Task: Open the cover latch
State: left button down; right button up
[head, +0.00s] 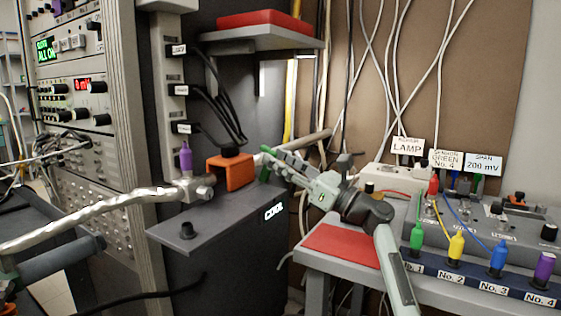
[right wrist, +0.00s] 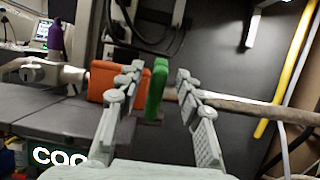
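A small green upright piece (right wrist: 157,90), possibly the cover latch, stands between the fingers of my right gripper (right wrist: 160,80) in the right wrist view. The fingers are apart, one on each side of it. My left gripper is not in view.
A metal pipe (head: 110,207) runs in from the left. A bench with a red pad (head: 342,244) and colored plugs stands right. Black cables hang behind.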

notch_tip(320, 180, up, 10)
dwell(0.6)
